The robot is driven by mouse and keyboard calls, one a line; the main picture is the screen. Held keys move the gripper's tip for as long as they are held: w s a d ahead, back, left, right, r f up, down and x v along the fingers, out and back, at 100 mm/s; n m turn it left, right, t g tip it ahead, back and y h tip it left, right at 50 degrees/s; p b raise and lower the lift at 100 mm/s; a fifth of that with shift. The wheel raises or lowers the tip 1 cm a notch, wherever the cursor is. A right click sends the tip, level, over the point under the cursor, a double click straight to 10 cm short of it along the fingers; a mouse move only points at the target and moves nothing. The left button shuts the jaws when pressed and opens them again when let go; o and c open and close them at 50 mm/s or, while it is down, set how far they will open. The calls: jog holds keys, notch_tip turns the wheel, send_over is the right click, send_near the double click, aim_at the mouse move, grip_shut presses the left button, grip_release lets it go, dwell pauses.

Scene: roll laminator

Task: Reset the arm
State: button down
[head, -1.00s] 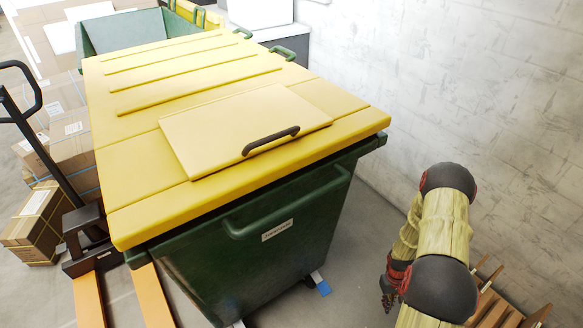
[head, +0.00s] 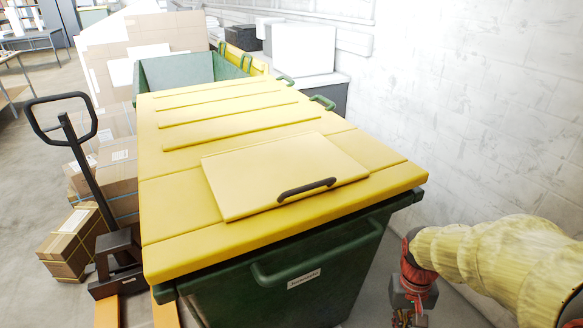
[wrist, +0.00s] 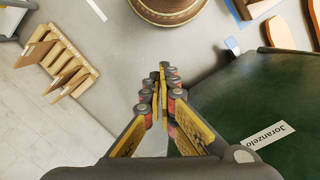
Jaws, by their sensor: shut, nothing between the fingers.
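My gripper (head: 405,318) is at the lower right of the head view, low beside the front right corner of the green bin (head: 330,270); its tips are cut off by the lower edge there. In the wrist view its fingers (wrist: 163,78) are brought together with nothing between them. My yellow-sleeved arm comes in from the right edge of the head view. The bin's dark green wall with a white label (wrist: 268,135) fills the right of the wrist view, close beside the fingers. The bin's yellow lid (head: 230,125) is down.
A pallet jack (head: 75,150) and cardboard boxes (head: 75,240) stand left of the bin. A white wall (head: 480,110) runs along the right. The wrist view shows a wooden rack (wrist: 65,65) at left and a round brown object (wrist: 170,8) at top, with bare floor between.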

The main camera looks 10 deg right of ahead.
jog(key=s+a+r+n+t, duration=0.1)
jog(key=s+a+r+t, duration=0.1)
jog(key=a+r, duration=0.4)
jog(key=s+a+r+n+t, duration=0.2)
jog(key=a+r+t, duration=0.2)
jog(key=r, duration=0.8)
jog(key=shift+s+a+r+t+p, duration=0.2)
jog(key=shift+a+t+p, duration=0.2)
jog(key=shift+a, duration=0.45)
